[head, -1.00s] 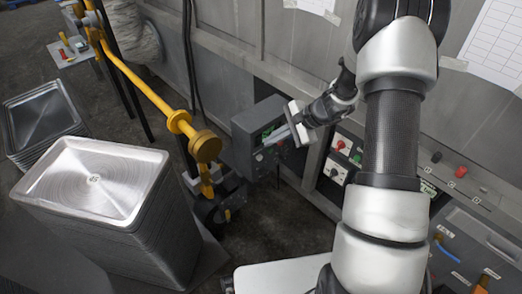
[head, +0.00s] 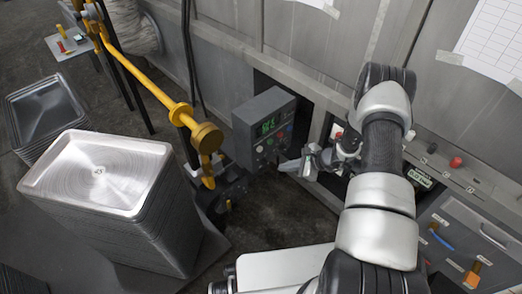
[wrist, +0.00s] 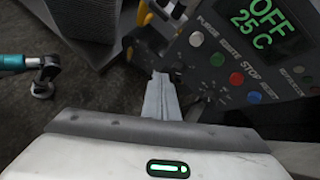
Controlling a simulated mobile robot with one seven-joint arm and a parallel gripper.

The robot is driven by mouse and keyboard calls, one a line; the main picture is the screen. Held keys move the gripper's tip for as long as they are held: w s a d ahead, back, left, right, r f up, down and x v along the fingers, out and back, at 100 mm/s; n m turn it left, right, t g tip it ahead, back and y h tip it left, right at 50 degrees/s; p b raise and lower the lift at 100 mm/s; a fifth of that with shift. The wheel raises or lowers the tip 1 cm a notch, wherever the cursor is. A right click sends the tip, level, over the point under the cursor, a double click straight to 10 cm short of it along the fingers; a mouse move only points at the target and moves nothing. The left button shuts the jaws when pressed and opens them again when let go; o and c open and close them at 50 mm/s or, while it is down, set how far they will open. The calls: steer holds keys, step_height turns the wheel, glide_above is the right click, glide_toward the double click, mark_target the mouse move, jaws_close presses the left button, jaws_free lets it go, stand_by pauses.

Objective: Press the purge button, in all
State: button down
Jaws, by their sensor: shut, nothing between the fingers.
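A dark grey control box (head: 262,108) stands in the middle of the head view, its green display reading OFF 25 C in the wrist view (wrist: 263,28). The white button (wrist: 196,38) beside the label PURGE is at the upper left of the button row. Green (wrist: 217,60), red (wrist: 236,78) and blue (wrist: 253,97) buttons follow it diagonally. My gripper (head: 282,168) is shut and empty, below and to the right of the box's buttons in the head view. In the wrist view its fingertips (wrist: 160,77) point left of and below the purge button, apart from it in the picture.
A yellow pipe (head: 145,80) with a round end (head: 206,138) runs just left of the box. Stacked metal pans (head: 98,172) stand at the left. A panel with a red button (head: 456,162) lies to the right of my arm.

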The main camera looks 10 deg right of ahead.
mark_target(260, 149)
steer(key=w+a+b, duration=0.2)
steer(key=w+a, duration=0.3)
steer(key=w, duration=0.2)
stand_by(0.3)
steer(key=shift+a, duration=0.1)
steer(key=shift+w, duration=0.1)
stand_by(1.7)
steer(key=shift+w+a+b, duration=0.25)
steer(key=shift+w+b, duration=0.05)
steer(key=shift+b, duration=0.3)
steer(key=shift+w+a+b, duration=0.35)
steer(key=shift+w, duration=0.1)
stand_by(0.7)
steer(key=shift+s+d, duration=0.6)
steer(key=shift+s, duration=0.2)
